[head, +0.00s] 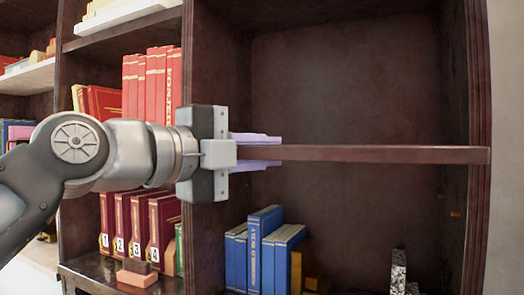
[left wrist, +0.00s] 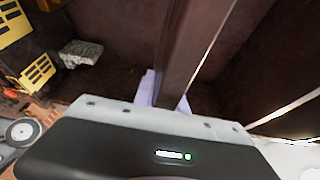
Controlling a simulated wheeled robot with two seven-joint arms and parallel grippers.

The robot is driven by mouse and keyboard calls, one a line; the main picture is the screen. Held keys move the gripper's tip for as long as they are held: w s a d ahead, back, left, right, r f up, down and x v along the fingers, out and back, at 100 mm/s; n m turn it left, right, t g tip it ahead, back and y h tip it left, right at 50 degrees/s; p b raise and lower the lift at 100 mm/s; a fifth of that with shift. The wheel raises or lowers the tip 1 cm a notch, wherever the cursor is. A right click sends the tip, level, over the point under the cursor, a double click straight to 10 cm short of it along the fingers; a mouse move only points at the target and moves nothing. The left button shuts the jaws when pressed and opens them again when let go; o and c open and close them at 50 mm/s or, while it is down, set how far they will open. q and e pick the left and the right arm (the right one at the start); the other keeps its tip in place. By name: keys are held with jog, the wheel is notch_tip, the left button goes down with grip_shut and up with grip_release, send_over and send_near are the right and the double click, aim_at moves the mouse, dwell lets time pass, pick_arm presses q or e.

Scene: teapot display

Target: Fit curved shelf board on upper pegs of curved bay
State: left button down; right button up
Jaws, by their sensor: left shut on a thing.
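The dark brown shelf board (head: 380,154) is held about level across the opening of the right-hand bay (head: 345,75) in the head view. Its right end overlaps the front of the bay's right side panel (head: 480,80). My left gripper (head: 262,152) is shut on the board's left end, with one lilac finger above and one below. The left wrist view also shows the board (left wrist: 185,50) between the lilac fingers. A small peg (head: 455,213) shows on the right inner wall, below the board. The board's back edge and any pegs behind it are hidden. My right gripper is not in view.
Blue books (head: 264,250) stand low in the bay, well below the board. A speckled grey object (head: 398,272) stands at its lower right. Red books (head: 155,85) fill the shelves of the left-hand bay behind my arm. The space above the board is clear.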

pick_arm(q)
jog(key=shift+w+d+r+p, duration=0.1)
jog(key=shift+w+d+p, duration=0.2)
jog(key=shift+w, duration=0.6)
jog(key=shift+w+d+r+p, duration=0.15)
jog(key=shift+w+d, duration=0.25)
jog(key=shift+w, duration=0.55)
jog(key=shift+w+d+f+p, duration=0.1)
jog(key=shift+w+d+p, duration=0.2)
jog(key=shift+w, duration=0.6)
jog(key=shift+w+d+r+p, duration=0.1)
jog(key=shift+w+d+p, duration=0.25)
jog(key=shift+w, duration=0.5)
jog(key=shift+w+d+f+p, duration=0.1)
jog(key=shift+w+d+p, duration=0.2)
jog(key=shift+w, duration=0.55)
jog(key=shift+w+d+r+p, duration=0.15)
jog(key=shift+w+d, duration=0.25)
jog(key=shift+w, duration=0.45)
